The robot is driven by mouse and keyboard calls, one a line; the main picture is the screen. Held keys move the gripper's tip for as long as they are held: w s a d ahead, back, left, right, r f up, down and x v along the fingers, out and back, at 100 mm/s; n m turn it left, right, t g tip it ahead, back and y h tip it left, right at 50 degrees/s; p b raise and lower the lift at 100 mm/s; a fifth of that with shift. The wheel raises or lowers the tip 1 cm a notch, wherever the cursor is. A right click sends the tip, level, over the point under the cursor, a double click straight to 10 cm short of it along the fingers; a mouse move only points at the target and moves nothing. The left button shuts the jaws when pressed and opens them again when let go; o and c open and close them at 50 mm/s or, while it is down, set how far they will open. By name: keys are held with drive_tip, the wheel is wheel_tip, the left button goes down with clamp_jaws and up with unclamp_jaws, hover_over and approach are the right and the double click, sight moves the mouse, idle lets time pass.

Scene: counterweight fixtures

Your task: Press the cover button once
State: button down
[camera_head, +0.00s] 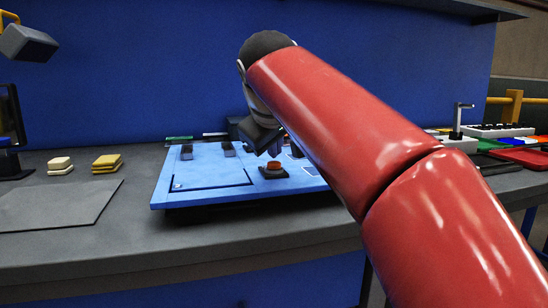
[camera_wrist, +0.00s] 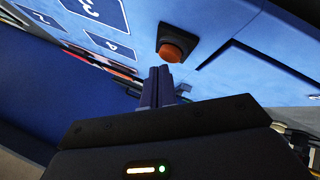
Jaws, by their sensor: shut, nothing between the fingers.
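The cover button (camera_head: 274,166) is an orange-red round cap on a dark square base, set on a light blue panel (camera_head: 163,196). In the wrist view the button (camera_wrist: 173,50) is just beyond my fingertips. My gripper (camera_head: 274,150) is shut and empty, its tips close above the button. The two fingers (camera_wrist: 161,70) lie side by side in the wrist view. I cannot tell whether they touch the button. A dark-outlined rectangular cover (camera_head: 210,172) lies flat on the panel, left of the button. My red arm hides the panel's right part.
A grey mat (camera_head: 62,207), cream blocks (camera_head: 60,165) and yellow blocks (camera_head: 106,163) lie on the counter (camera_head: 230,236) to the left. Coloured trays (camera_head: 520,155) stand to the right. A blue wall (camera_head: 150,70) rises behind.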

sight(274, 165)
drive_tip(key=shift+r, duration=0.35)
wheel_tip(274, 165, up, 3)
drive_tip(key=p, duration=0.3)
drive_tip(key=shift+r, duration=1)
